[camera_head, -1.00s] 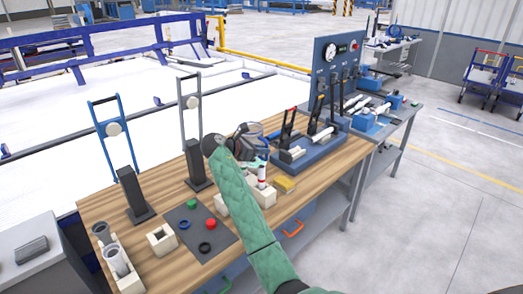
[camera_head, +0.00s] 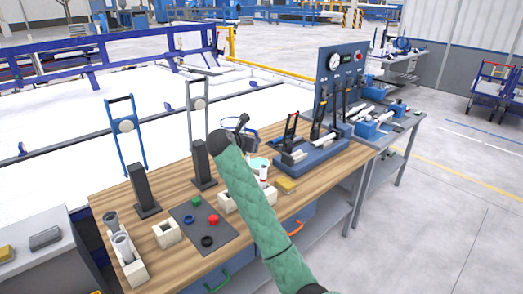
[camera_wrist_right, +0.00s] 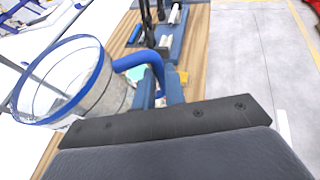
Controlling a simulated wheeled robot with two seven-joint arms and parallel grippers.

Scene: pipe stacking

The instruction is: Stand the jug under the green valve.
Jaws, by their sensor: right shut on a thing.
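The jug (camera_wrist_right: 85,85) is a clear vessel with a blue rim and a blue handle (camera_wrist_right: 143,60). My right gripper (camera_wrist_right: 159,92) is shut on the handle, and the jug hangs to its left, tilted in the wrist view. I cannot make out a green valve for sure; a small green round piece (camera_head: 196,200) lies on the dark mat. My left gripper is not in view.
The wooden table (camera_head: 283,211) carries a gauge panel (camera_head: 341,72), a blue fixture with levers (camera_head: 312,150), two dark posts (camera_head: 142,191) and a teal disc (camera_head: 258,163). A dark mat (camera_head: 188,206) holds several small coloured pieces. A yellow block (camera_head: 286,185) lies near the front edge.

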